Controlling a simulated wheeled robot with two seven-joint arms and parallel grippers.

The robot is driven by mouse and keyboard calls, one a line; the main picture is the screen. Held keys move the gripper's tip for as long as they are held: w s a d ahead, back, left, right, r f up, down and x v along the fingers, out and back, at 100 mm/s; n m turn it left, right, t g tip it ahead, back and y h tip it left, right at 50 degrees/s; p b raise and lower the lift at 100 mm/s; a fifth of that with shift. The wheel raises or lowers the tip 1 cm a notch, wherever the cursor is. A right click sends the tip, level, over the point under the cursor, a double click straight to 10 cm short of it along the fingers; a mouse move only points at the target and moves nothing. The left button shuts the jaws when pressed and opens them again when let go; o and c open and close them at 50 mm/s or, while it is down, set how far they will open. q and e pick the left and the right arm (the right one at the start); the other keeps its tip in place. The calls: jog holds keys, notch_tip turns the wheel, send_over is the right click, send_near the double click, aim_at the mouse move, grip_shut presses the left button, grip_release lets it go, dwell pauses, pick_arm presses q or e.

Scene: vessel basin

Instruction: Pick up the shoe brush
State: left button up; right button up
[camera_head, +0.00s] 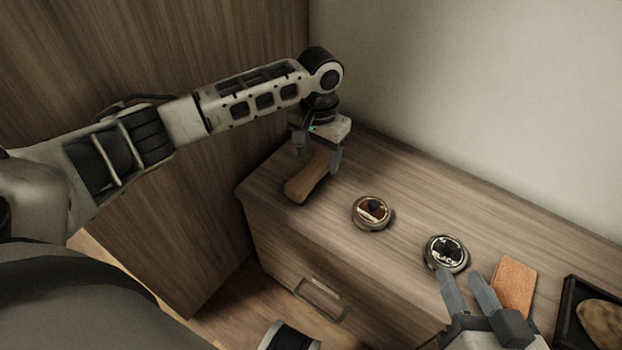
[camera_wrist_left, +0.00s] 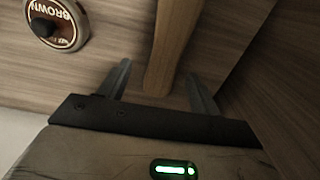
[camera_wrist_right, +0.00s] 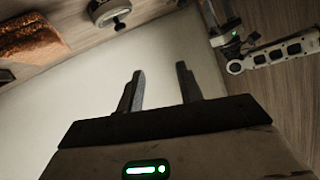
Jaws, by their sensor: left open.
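The shoe brush (camera_head: 308,181) is a long brown wooden piece lying near the far left end of the cabinet top. My left gripper (camera_head: 318,160) is over its far end, pointing down, with one finger on each side. In the left wrist view the brush (camera_wrist_left: 173,45) runs between the two spread fingers (camera_wrist_left: 160,82). The brush's underside is hidden. My right gripper (camera_head: 461,277) is open and empty at the lower right, near the black tin. Its fingers (camera_wrist_right: 159,75) stand apart in the right wrist view.
A brown polish tin (camera_head: 372,213) and a black polish tin (camera_head: 446,254) stand right of the brush. An orange block or cloth (camera_head: 514,286) and a dark tray (camera_head: 567,295) lie further right. A wall rises behind; a wooden panel stands at left.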

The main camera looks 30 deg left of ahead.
aim_at(315, 165)
pick_arm(q)
jog(key=f, duration=0.1)
jog(key=f+b, duration=0.1)
jog(key=f, duration=0.1)
jog(key=f+b, duration=0.1)
jog(key=shift+s+a+f, duration=0.1)
jog(key=shift+a+f, duration=0.15)
jog(key=shift+f, duration=0.1)
pick_arm(e)
jog(key=shift+w+a+r+m+t+y, duration=0.2)
jog(key=shift+a+r+m+t+y, duration=0.2)
jog(key=shift+r+m+y, duration=0.15)
pick_arm(q)
jog(key=c, duration=1.1)
jog(key=shift+r, duration=0.1)
